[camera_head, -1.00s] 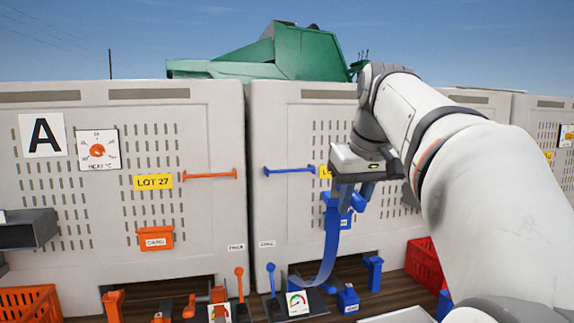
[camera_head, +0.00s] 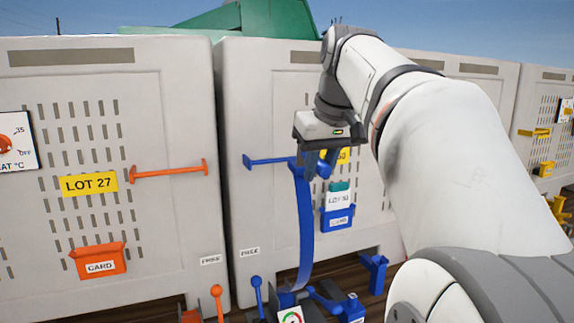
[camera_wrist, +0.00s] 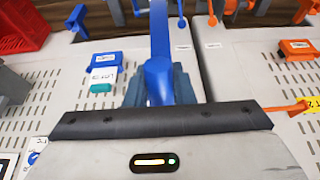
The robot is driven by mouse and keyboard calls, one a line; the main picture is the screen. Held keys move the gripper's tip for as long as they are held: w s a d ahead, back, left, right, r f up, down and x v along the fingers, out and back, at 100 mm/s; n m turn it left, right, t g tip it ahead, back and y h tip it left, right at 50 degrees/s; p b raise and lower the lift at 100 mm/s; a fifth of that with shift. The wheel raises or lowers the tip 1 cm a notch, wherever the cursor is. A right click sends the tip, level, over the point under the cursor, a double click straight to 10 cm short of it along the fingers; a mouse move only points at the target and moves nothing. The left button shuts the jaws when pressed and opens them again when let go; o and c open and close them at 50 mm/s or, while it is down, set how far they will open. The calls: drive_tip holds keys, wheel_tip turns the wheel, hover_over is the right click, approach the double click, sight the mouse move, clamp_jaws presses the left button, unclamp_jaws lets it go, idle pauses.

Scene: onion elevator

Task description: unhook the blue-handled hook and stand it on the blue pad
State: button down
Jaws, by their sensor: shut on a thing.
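My gripper (camera_head: 318,165) is shut on a blue piece, probably the hook's handle, which also shows between the fingers in the wrist view (camera_wrist: 160,82). A long, slightly curved blue strip (camera_head: 303,225) runs down from the gripper to low fittings at the panel's foot. I cannot tell where its lower end meets them. A blue bar (camera_head: 268,161) on the panel ends just left of the gripper; whether they touch is unclear. I cannot make out the blue pad for certain.
A blue card box (camera_head: 338,216) holding a teal-topped card sits right of the strip. An orange bar (camera_head: 168,172) and orange card box (camera_head: 98,261) are on the left panel. A blue ball-topped lever (camera_head: 257,290) stands low. A red crate (camera_wrist: 20,25) shows in the wrist view.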

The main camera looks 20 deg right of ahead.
drive_tip(key=s+b, duration=0.3)
drive_tip(key=s, duration=0.6)
drive_tip(key=shift+s+d, duration=0.15)
drive_tip(key=shift+s, duration=0.15)
idle(0.6)
